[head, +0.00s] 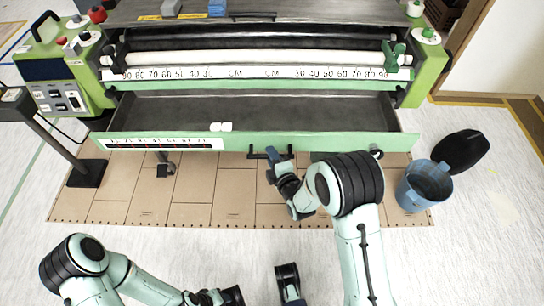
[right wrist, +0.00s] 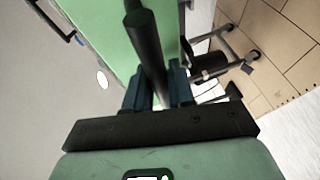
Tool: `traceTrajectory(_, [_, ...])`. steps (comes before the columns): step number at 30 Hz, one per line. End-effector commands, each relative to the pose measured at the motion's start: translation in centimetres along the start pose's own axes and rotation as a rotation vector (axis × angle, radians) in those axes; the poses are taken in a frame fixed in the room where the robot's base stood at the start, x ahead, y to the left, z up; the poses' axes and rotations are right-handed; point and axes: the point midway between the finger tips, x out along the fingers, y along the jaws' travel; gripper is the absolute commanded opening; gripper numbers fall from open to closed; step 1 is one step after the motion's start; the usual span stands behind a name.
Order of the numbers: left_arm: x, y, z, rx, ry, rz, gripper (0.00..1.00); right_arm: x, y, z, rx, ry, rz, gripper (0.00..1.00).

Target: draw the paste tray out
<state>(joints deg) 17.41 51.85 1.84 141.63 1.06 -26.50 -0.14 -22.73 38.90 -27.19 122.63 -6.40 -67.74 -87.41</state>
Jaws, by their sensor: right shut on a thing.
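The paste tray (head: 330,141) is a long dark trough with a green front panel, below the white roller of the machine. It stands out toward me, and its dark inside (head: 300,112) shows from above. A black bar handle (head: 256,155) is at the middle of its front; the bar also shows in the right wrist view (right wrist: 146,50). My right gripper (head: 277,155) is shut on this handle, with its blue fingers on both sides of the bar in the right wrist view (right wrist: 157,85).
A black stand foot (head: 87,173) is at the left. A small white object (head: 221,127) is at the tray's front edge. Brown floor sheeting (head: 200,205) lies clear in front.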

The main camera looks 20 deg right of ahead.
Motion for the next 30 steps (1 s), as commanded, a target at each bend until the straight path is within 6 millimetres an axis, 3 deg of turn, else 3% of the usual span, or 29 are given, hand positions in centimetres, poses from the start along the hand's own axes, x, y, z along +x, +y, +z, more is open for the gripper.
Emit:
traceTrajectory(16, [0.07, -0.02, -0.16, 0.000, 0.004, 0.000, 0.43, -0.01, 0.03, 0.01, 0.000, 0.000, 0.001, 0.00])
traceTrajectory(17, [0.07, -0.02, -0.16, 0.000, 0.004, 0.000, 0.43, 0.00, 0.03, 0.01, 0.000, 0.000, 0.001, 0.30])
traceTrajectory(18, [0.07, -0.02, -0.15, 0.000, 0.004, 0.000, 0.43, 0.00, 0.03, 0.02, 0.000, 0.000, 0.001, 0.43])
traceTrajectory(30, [-0.01, 0.00, -0.04, 0.000, 0.001, 0.000, 0.43, -0.54, 0.04, 0.02, 0.000, 0.000, 0.001, 0.44])
